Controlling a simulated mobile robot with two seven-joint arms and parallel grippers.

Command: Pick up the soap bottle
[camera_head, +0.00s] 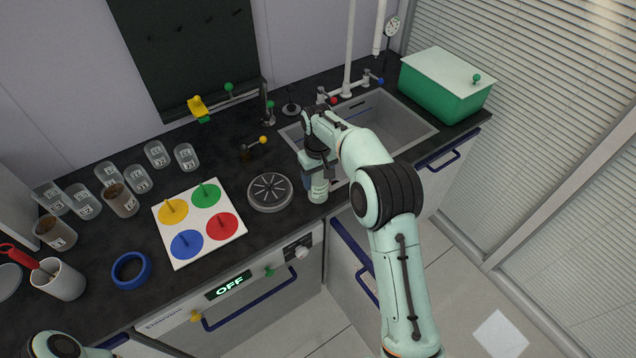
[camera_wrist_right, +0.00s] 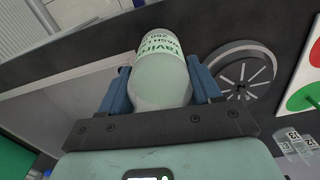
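The soap bottle (camera_head: 318,189) is a small clear bottle with a green-and-white label, close to the front edge of the dark counter, between the round drain plate and the sink. My right gripper (camera_head: 314,168) reaches it from above and behind. In the right wrist view, the bottle (camera_wrist_right: 160,75) is between the two blue fingers of the right gripper (camera_wrist_right: 161,84). The fingers lie close along both sides; I cannot tell whether they press on it. Its base contact with the counter is not clear. My left arm shows only at the bottom left; its gripper is out of view.
A round slotted plate (camera_head: 270,192) is just left of the bottle. The sink (camera_head: 428,133) with taps lies behind and right. A board with four coloured discs (camera_head: 237,234), a blue ring (camera_head: 131,269) and several labelled cups stand left. A green box (camera_head: 440,92) stands right.

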